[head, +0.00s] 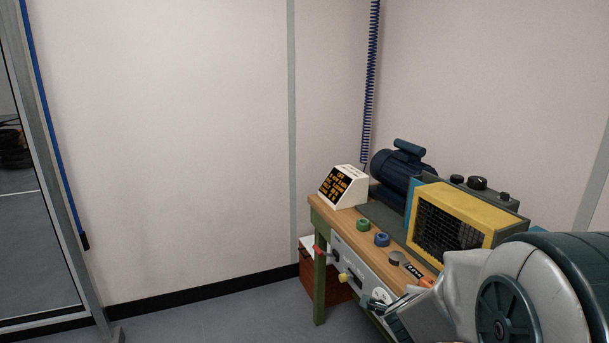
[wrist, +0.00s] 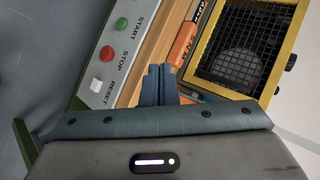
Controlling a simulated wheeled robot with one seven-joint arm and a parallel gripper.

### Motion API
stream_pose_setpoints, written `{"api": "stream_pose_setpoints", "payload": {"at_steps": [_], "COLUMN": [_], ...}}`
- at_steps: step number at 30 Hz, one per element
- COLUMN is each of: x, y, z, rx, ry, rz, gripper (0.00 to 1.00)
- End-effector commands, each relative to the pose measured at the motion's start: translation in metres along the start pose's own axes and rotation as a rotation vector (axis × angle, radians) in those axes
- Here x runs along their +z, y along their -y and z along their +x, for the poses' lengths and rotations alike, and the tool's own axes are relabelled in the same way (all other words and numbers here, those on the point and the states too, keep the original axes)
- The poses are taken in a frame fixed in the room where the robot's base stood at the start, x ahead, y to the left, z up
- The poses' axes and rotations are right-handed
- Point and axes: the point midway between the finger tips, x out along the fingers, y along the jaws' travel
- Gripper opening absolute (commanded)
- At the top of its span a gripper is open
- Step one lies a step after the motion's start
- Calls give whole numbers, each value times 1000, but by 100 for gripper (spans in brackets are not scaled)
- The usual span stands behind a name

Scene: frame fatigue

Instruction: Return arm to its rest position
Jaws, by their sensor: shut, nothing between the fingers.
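My gripper (wrist: 158,86) shows in the wrist view with its dark blue fingers together and nothing between them. The fingers are over the front part of the bench top, between the button panel (wrist: 128,55) and the yellow-framed mesh guard (wrist: 205,75). I cannot tell their height above the bench. In the head view my arm fills the lower right corner, in front of the workbench (head: 320,209), and hides part of its near end. The gripper's fingertips cannot be made out clearly there.
The bench holds a slanted display (head: 344,187), a dark blue motor (head: 398,168), a green ring (head: 363,224), a blue ring (head: 382,240) and the yellow guard (head: 455,212). An orange item (wrist: 184,45) lies near my fingers. A coiled blue hose (head: 371,80) hangs behind. Floor at left is clear.

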Motion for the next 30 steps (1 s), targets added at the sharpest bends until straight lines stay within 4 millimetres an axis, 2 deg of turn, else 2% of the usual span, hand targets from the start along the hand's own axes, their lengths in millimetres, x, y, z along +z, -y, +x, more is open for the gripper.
{"api": "stream_pose_setpoints", "payload": {"at_steps": [1,4,7,10,15,21,25,30], "x": [17,46,65,71,54,18,6,4], "y": [4,-1,-13,-31,-66,-93,-99,-100], "z": [-15,-44,-78,-112,-162,-196,-204,-206], "rx": [5,22,35,52,115,220,260,270], "ry": [96,272,420,539,669,721,728,732], "rz": [-106,-355,-619,-897,-1359,-1721,-1812,-1829], "gripper": [0,0,0,0,0,0,0,0]}}
